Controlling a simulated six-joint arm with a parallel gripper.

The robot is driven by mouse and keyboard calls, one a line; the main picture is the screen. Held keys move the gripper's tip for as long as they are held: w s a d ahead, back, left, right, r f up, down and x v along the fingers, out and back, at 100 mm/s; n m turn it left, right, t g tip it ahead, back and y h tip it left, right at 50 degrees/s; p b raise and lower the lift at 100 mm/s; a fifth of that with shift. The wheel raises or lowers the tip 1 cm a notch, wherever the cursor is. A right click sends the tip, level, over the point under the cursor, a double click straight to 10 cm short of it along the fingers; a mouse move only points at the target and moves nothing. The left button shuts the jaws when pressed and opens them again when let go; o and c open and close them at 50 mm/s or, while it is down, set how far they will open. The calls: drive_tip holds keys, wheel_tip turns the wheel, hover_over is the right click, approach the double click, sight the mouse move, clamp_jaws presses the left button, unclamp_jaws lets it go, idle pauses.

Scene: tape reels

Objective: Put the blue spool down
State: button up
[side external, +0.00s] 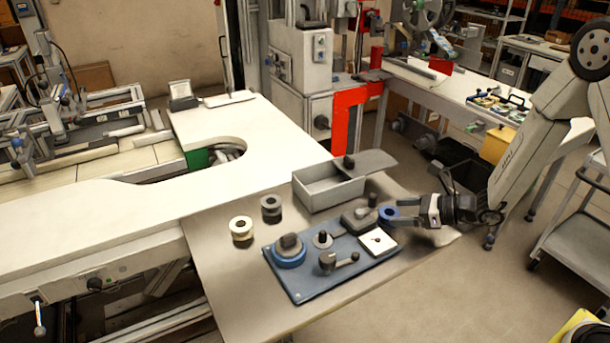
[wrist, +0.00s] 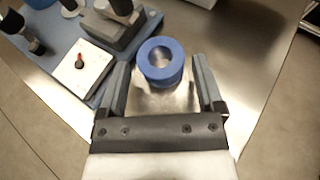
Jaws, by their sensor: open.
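The blue spool (wrist: 161,62) stands upright on the bare metal table, between the far ends of my gripper's two fingers in the wrist view. A gap shows between it and each finger. In the side view the blue spool (side external: 388,216) is beside the right corner of the blue board (side external: 322,282). My gripper (side external: 402,218) reaches in from the right, low over the table, and is open. It also shows in the wrist view (wrist: 162,85). I cannot see the spool's underside.
The blue board carries a white square plate (side external: 385,240), a grey block, a crank and a large blue-based knob. A grey open box (side external: 328,192) stands behind. A cream spool (side external: 241,229) and a dark spool (side external: 271,206) stand to the left. The table's right edge is close.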

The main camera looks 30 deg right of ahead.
drive_tip(key=v, duration=0.9)
drive_tip(key=shift+s+d, duration=0.2)
drive_tip(key=shift+s, duration=0.05)
drive_tip(key=shift+a, duration=0.1)
drive_tip(key=s+a+n+g+h, duration=0.3)
drive_tip(key=s+n+g, duration=0.1)
drive_tip(key=n, duration=0.8)
drive_tip(key=s+a+n+g+h, duration=0.2)
drive_tip(key=s+n+g, duration=0.3)
drive_tip(key=n, duration=0.8)
drive_tip(key=shift+a+f+g+h, duration=0.25)
drive_tip(key=shift+a+g+h, duration=0.1)
drive_tip(key=shift+h, duration=0.45)
drive_tip(key=shift+o, duration=0.3)
drive_tip(key=n, duration=0.1)
drive_tip(key=w+r+n+t, duration=0.1)
drive_tip(key=n+h, duration=0.1)
drive_tip(key=shift+w+r+n+t, duration=0.25)
drive_tip(key=shift+w+r+n, duration=0.05)
drive_tip(key=shift+n, duration=0.1)
drive_tip(key=shift+w, duration=0.1)
